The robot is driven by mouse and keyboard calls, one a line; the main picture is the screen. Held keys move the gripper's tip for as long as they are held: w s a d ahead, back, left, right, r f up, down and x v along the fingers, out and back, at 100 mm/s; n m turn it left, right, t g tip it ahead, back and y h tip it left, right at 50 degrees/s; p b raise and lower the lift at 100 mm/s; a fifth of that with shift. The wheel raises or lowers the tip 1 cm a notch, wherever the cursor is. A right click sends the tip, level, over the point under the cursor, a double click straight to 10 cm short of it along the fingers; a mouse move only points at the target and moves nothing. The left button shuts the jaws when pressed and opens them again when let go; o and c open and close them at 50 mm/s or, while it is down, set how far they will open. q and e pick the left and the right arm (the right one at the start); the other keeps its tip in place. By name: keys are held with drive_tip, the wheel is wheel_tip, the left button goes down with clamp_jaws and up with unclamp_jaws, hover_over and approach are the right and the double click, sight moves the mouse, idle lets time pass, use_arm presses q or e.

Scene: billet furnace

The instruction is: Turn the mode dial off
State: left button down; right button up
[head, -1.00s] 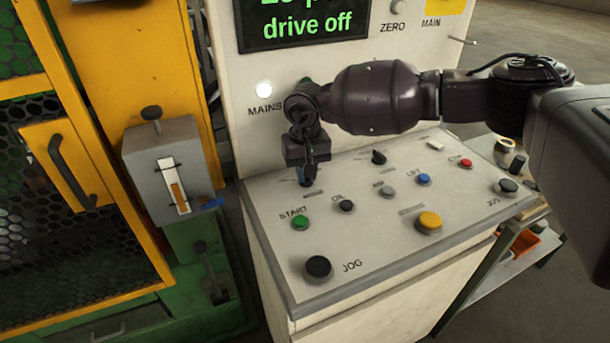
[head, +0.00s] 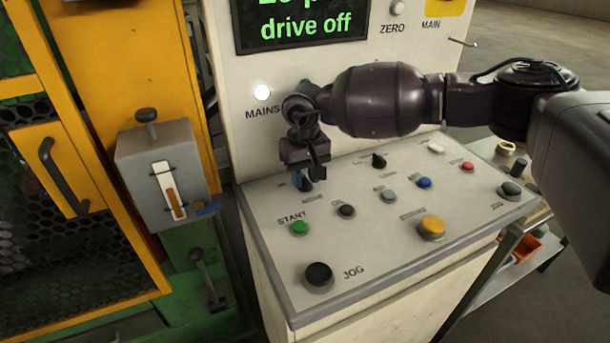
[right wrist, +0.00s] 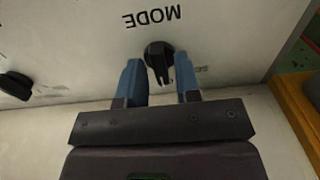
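The mode dial (right wrist: 159,60) is a black round knob with a raised grip bar, on the pale panel under the upside-down word MODE in the right wrist view. My right gripper (right wrist: 160,75) is open, with one blue finger on each side of the dial. Gaps show between the fingers and the knob, and I see no contact. In the head view my right gripper (head: 304,182) points down at the back left of the sloping panel, and it largely hides the dial there. My left gripper is not in view.
The console top (head: 375,240) carries a green start button (head: 300,228), a black jog knob (head: 318,274), a yellow button (head: 431,227) and another black selector (head: 379,160). The display (head: 302,22) reads "drive off". A grey lever box (head: 163,172) stands to the left.

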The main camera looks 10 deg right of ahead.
sight(305, 179)
drive_tip(key=shift+o, duration=0.5)
drive_tip(key=shift+f, duration=0.1)
wheel_tip(305, 179, up, 11)
idle(0.3)
